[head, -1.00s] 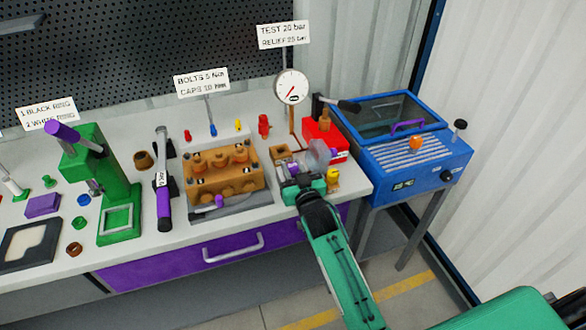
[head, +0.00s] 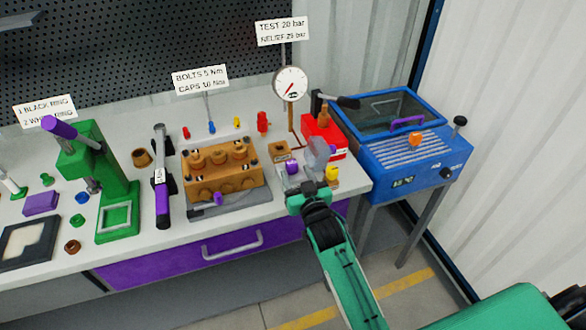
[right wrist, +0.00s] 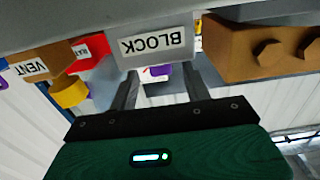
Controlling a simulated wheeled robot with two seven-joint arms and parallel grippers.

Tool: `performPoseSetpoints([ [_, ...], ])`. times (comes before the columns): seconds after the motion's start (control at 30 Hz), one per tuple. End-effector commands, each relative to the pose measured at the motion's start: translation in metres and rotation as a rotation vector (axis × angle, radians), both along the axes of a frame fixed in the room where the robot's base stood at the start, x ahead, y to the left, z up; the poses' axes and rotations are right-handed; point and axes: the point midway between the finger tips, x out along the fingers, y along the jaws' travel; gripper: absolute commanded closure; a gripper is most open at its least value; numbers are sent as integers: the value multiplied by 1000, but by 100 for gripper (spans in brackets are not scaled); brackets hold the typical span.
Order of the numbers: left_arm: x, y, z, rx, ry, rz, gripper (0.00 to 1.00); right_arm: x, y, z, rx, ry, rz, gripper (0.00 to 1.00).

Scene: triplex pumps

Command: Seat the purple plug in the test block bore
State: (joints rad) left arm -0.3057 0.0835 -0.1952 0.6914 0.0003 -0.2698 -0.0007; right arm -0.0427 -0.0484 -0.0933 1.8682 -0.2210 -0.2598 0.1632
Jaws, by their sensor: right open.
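The purple plug (head: 292,168) shows at the small pale test block (head: 285,180), left of a grey translucent disc. How deep it sits in the bore, I cannot tell. In the right wrist view a bit of purple (right wrist: 160,70) shows just below an upside-down BLOCK label (right wrist: 157,46), between the fingers. My right gripper (head: 308,184) is open, just in front of the block and apart from the plug. It also shows in the right wrist view (right wrist: 162,85), with nothing visible held. My left gripper is not in view.
A yellow knob (head: 332,173) and red box (head: 325,135) stand close on the right. The brown pump (head: 222,182) is to the left. A grey disc (head: 317,152) rises behind the gripper. The blue bin (head: 405,150) stands farther right. The floor in front is clear.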

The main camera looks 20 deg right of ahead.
Motion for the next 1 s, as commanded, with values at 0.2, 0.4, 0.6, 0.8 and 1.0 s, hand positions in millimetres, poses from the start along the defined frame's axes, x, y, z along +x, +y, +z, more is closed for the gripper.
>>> performPoseSetpoints([
  [0.2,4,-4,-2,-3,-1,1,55,-43,-2,-2,0,1,0,51],
  [0.4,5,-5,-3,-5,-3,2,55,-68,-2,-1,0,1,0,51],
  [0.6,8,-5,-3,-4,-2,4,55,-78,-3,0,0,0,0,51],
  [0.8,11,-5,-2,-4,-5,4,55,-78,-3,0,0,0,0,51],
  [1.0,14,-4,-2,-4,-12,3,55,-81,5,-51,-16,96,34,51],
])
